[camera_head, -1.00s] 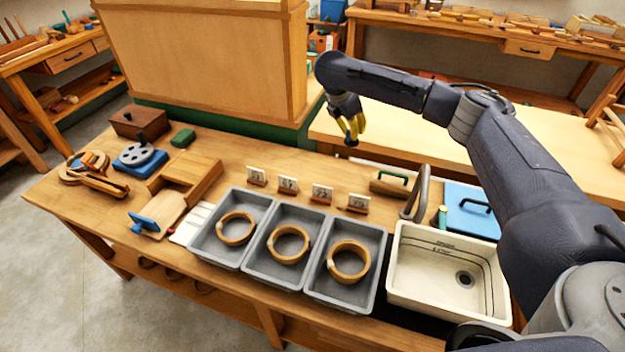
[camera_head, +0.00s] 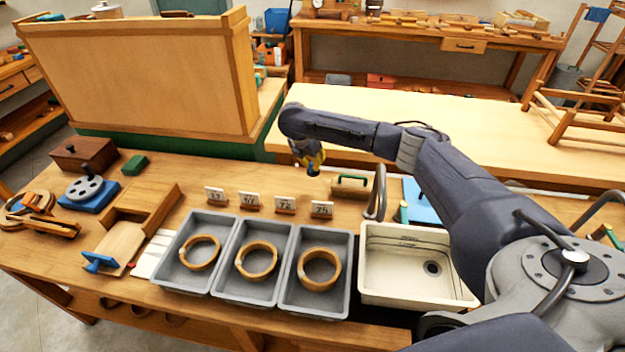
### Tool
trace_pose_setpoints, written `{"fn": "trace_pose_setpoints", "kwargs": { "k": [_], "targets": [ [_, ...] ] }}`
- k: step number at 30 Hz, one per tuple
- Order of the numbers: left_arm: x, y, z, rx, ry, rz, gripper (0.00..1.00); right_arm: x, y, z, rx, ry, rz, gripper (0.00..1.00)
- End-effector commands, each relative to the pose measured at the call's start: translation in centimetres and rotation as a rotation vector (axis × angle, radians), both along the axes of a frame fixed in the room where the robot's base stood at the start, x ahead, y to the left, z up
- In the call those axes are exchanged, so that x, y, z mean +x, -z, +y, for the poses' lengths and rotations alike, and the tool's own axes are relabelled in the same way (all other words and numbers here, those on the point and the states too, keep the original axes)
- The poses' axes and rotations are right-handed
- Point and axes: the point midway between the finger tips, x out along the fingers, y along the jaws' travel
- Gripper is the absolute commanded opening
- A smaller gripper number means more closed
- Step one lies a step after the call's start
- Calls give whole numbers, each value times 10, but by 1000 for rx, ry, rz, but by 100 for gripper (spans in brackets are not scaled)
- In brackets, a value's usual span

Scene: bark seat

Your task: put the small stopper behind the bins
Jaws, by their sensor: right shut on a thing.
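Three grey bins stand in a row on the workbench: the left bin (camera_head: 163,283), the middle bin (camera_head: 221,294) and the right bin (camera_head: 286,306). Each holds a wooden ring. My right gripper (camera_head: 312,168), with yellow fingers, hangs pointing down behind the bins, above the bench near the rightmost number cards. It is shut on a small dark thing at its tips, which I take for the small stopper; its shape is mostly hidden. My left gripper is not in view.
Several number cards (camera_head: 285,204) stand just behind the bins. A tall wooden panel (camera_head: 140,75) rises at the back left. Bare bench top lies behind the cards.

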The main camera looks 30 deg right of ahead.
Motion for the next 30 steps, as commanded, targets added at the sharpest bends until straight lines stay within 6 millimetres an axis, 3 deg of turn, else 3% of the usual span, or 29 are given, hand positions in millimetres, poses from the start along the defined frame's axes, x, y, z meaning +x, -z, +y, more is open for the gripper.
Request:
{"fn": "trace_pose_setpoints", "kwargs": {
  "k": [3,13,21,30],
  "targets": [
    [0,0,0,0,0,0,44,0,19,1,1,1,1,0],
    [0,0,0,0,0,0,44,0,39,0,0,1,0,0],
    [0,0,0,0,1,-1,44,0,71,1,1,1,1,0],
    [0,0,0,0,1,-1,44,0,78,0,-1,1,-1,0]
  ]
}}
